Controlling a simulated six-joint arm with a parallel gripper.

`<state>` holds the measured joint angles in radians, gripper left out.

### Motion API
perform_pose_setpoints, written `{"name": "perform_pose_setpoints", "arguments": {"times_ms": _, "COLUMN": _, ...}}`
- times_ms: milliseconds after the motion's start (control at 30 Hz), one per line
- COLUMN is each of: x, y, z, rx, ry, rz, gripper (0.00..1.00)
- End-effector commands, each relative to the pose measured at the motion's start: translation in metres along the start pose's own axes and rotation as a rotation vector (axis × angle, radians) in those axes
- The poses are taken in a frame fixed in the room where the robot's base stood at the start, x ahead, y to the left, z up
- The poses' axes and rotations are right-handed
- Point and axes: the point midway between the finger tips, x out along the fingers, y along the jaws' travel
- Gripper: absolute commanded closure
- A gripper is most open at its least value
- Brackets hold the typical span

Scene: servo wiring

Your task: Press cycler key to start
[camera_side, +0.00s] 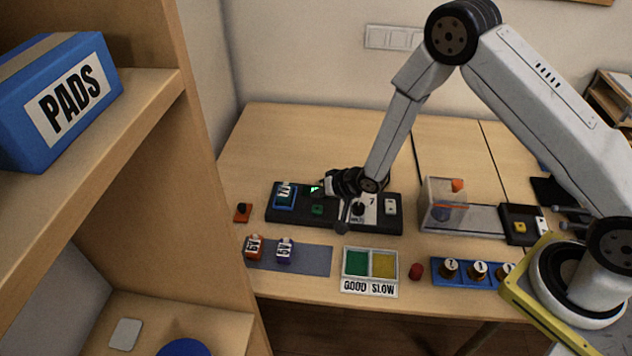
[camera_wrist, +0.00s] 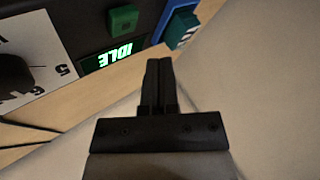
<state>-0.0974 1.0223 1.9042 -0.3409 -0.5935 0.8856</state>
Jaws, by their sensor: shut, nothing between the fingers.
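The black cycler panel (camera_side: 290,217) lies on the table with a green key (camera_side: 317,209), which shows in the wrist view (camera_wrist: 123,20) as a raised green square. Beside it a lit display (camera_wrist: 107,60) reads IDLE, upside down in that view. A white dial plate with a black knob (camera_wrist: 14,74) is at the left there. My gripper (camera_wrist: 158,64) is shut and empty, below and right of the key in the wrist view, apart from it. In the side view my gripper (camera_side: 334,184) is over the back of the panel and partly covers the display.
A teal-topped servo (camera_side: 284,195) sits in a blue holder at the panel's left end. Two labelled servos (camera_side: 254,247) stand on a blue-grey mat in front. A GOOD/SLOW tray (camera_side: 355,263), a clear box (camera_side: 438,210) and a blue rack (camera_side: 444,280) are nearby.

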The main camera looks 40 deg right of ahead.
Motion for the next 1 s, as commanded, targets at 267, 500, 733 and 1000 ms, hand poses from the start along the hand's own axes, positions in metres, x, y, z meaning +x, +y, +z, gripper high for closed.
{"name": "perform_pose_setpoints", "arguments": {"times_ms": 267, "x": 0.015, "y": 0.011, "z": 0.011, "rx": 0.0, "ry": 0.0, "rz": 0.0, "gripper": 1.0}}
{"name": "perform_pose_setpoints", "arguments": {"times_ms": 500, "x": 0.019, "y": 0.013, "z": 0.013, "rx": 0.0, "ry": 0.001, "rz": -0.001, "gripper": 1.0}}
{"name": "perform_pose_setpoints", "arguments": {"times_ms": 733, "x": 0.019, "y": 0.013, "z": 0.013, "rx": 0.0, "ry": 0.001, "rz": -0.001, "gripper": 1.0}}
{"name": "perform_pose_setpoints", "arguments": {"times_ms": 1000, "x": 0.018, "y": 0.013, "z": 0.013, "rx": 0.0, "ry": 0.001, "rz": -0.001, "gripper": 1.0}}
